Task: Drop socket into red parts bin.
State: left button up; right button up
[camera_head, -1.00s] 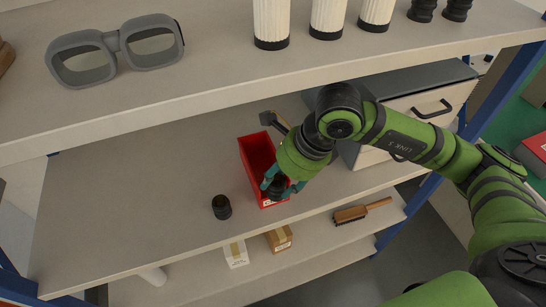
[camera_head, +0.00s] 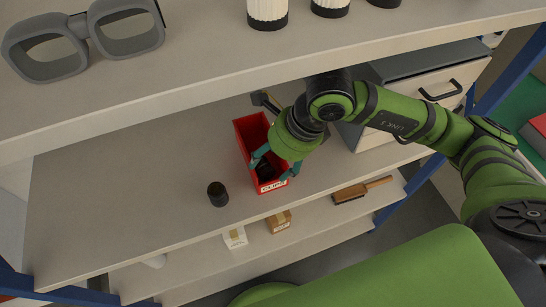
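The red parts bin (camera_head: 248,131) sits on the middle shelf, with a pale label on its front. My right gripper (camera_head: 274,167) is over the bin's front part, its teal fingers spread apart. A dark object, probably the socket (camera_head: 267,173), shows low inside the bin between the fingers; its outline is partly hidden and in shadow. A second black socket (camera_head: 218,194) stands upright on the shelf, left of the bin and apart from it. My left gripper is not in view.
The upper shelf overhangs the back, with grey goggles (camera_head: 84,37) and white cylinders (camera_head: 267,12). A grey drawer box (camera_head: 425,88) stands right of the bin. A brush (camera_head: 361,189) and small boxes (camera_head: 235,238) lie lower down.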

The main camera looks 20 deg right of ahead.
jog(key=shift+s, duration=0.1)
jog(key=shift+r, duration=0.1)
jog(key=d, duration=0.1)
jog(key=s+d+b, duration=0.1)
jog(key=b, duration=0.1)
jog(key=shift+s+d+r, duration=0.2)
jog(key=shift+d+r, duration=0.15)
jog(key=shift+d, duration=0.05)
pick_arm(q)
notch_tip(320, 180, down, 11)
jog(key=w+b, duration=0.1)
jog(key=b, duration=0.8)
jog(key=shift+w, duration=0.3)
pick_arm(e)
jog(key=s+d, duration=0.4)
jog(key=d, duration=0.4)
jog(key=shift+s+r, duration=0.3)
jog(key=shift+r, duration=0.05)
